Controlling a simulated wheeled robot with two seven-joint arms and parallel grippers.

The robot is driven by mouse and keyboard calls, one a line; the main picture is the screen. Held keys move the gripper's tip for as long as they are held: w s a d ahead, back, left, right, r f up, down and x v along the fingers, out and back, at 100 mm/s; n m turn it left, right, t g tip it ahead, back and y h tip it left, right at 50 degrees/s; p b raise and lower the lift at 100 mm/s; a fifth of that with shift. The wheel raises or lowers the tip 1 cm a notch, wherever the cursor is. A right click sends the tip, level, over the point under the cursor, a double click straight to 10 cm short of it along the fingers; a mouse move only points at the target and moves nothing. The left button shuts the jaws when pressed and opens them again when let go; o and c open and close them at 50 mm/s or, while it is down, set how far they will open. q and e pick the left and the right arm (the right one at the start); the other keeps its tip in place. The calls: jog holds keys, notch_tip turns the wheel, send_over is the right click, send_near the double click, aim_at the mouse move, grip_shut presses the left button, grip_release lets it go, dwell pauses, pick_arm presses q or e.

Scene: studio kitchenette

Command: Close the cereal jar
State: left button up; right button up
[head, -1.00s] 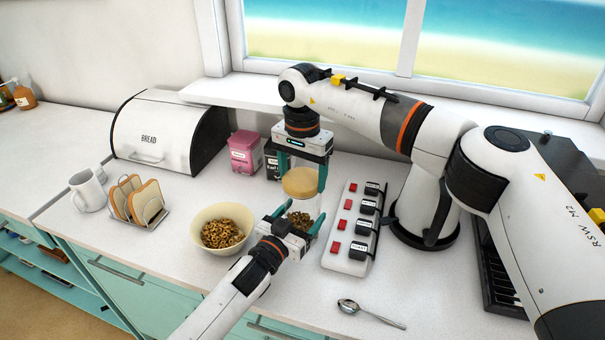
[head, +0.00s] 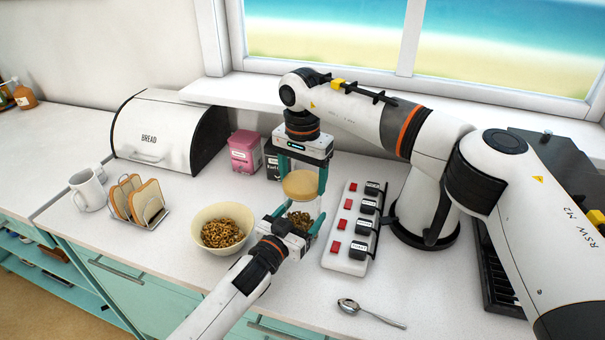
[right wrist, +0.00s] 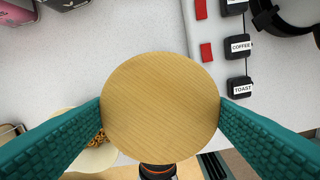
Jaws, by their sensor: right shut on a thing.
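My right gripper (head: 303,185) points down, shut on the round wooden lid (head: 300,184), with one teal finger on each side. The lid's flat top (right wrist: 160,105) fills the middle of the right wrist view, level between the fingers. The clear cereal jar (head: 301,218), with brown cereal low inside, stands upright on the counter directly under the lid. I cannot tell whether the lid touches the rim. My left gripper (head: 297,220) comes from the front, its teal fingers closed around both sides of the jar. The lid hides the jar's mouth in the right wrist view.
A cereal bowl (head: 222,240) stands close left of the jar, and a white switch panel (head: 343,262) close right. Behind are a pink tin (head: 244,157) and a dark tin (head: 271,165). A toast rack (head: 162,221) stands farther left. A spoon (head: 372,315) lies front right.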

pick_arm(q)
jog(key=shift+s+d+r, duration=0.1)
pick_arm(e)
jog(key=shift+s+d+f, duration=0.1)
jog(key=shift+f, duration=0.4)
jog(key=o, duration=0.6)
pick_arm(q)
jog(key=shift+r, duration=0.1)
pick_arm(e)
jog(key=shift+o, duration=0.2)
notch_tip(320, 180, up, 4)
jog(key=shift+f, duration=0.1)
jog(key=shift+r, duration=0.3)
pick_arm(q)
jog(key=shift+f, duration=0.2)
pick_arm(e)
jog(key=c, duration=1.5)
jog(key=shift+f, duration=0.25)
jog(key=shift+f, duration=0.75)
